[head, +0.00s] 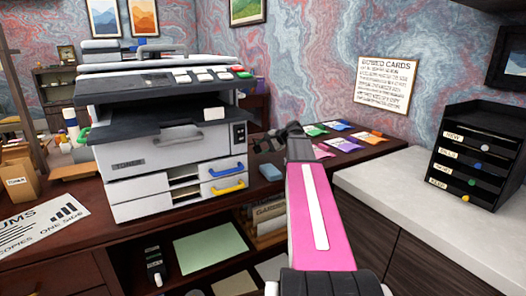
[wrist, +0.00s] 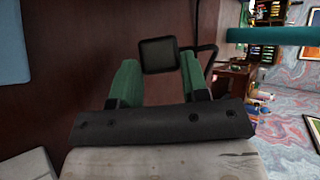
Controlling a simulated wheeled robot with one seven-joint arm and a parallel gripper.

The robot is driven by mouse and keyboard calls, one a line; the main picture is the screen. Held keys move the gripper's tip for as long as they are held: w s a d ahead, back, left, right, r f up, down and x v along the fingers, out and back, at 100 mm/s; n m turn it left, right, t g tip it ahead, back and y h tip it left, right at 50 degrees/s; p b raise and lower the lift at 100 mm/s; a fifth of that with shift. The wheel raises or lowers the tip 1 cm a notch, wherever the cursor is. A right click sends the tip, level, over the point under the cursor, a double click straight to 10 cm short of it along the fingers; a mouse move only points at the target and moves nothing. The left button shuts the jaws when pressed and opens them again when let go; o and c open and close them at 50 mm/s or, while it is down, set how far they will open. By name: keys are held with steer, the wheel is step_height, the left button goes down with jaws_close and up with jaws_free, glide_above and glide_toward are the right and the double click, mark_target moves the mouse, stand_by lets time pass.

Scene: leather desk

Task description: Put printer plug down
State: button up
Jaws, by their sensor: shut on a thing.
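My gripper (wrist: 157,75) shows in the wrist view with two green fingers, one on each side of a dark, square printer plug (wrist: 158,54). It is shut on the plug, which sits at the fingertips. A black cord (wrist: 208,45) shows beside the plug to the right. In the head view my gripper (head: 280,135) is a small dark shape at the far end of my pink arm, over the desk to the right of the printer (head: 165,150). The arm partly hides it. I cannot tell whether the plug touches the desk.
A blue block (head: 270,172) lies on the desk beside the printer. Several coloured cards (head: 340,127) lie behind my arm near the wall. A black drawer stack (head: 478,150) stands on the white counter (head: 420,190) at right. Shelves with paper (head: 210,247) are below the desk.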

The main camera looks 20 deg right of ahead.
steer(key=shift+f, duration=0.75)
steer(key=shift+f, duration=0.6)
steer(key=o, duration=1)
steer(key=shift+r, duration=0.4)
steer(key=v, duration=1.2)
steer(key=shift+r, duration=0.25)
